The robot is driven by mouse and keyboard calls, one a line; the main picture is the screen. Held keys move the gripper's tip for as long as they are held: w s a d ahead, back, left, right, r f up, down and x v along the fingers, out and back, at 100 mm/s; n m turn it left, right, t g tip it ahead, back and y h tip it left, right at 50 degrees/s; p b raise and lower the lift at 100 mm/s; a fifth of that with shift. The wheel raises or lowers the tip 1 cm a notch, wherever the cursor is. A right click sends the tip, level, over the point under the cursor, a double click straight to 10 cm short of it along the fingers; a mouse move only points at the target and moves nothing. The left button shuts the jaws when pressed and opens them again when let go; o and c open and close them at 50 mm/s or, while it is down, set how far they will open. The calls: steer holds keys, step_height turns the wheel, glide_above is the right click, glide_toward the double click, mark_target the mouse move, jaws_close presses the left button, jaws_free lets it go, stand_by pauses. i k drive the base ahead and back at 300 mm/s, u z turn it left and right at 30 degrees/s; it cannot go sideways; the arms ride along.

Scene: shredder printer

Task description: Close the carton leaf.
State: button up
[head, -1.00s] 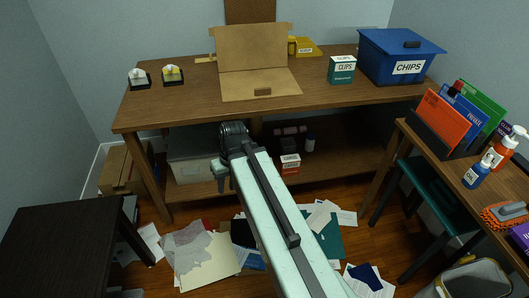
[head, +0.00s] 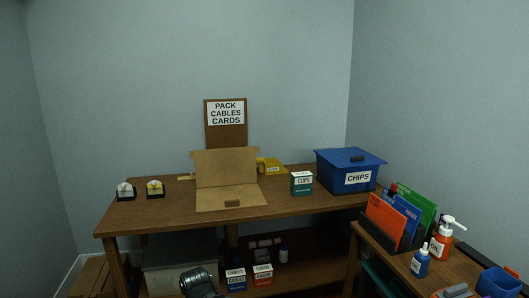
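The open cardboard carton (head: 226,171) stands on the wooden table. Its back panel is upright with small flaps at the top corners. Its front leaf (head: 231,198) lies toward the table's front edge and bears a small dark tab (head: 232,204). Part of my arm shows at the bottom of the head view, below the table top and well apart from the carton. I cannot make out my gripper's fingers there.
A green CLIPS box (head: 302,183) and a blue CHIPS bin (head: 350,171) stand right of the carton. Two small dispensers (head: 155,189) stand left. A board reading PACK CABLES CARDS (head: 226,113) is behind. The side desk (head: 385,262) holds folders and bottles. The table top (head: 180,212) is clear in front.

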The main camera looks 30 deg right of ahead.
mark_target(217, 167)
steer(key=z, duration=0.35)
steer(key=i, duration=1.3)
steer(key=u, duration=0.3)
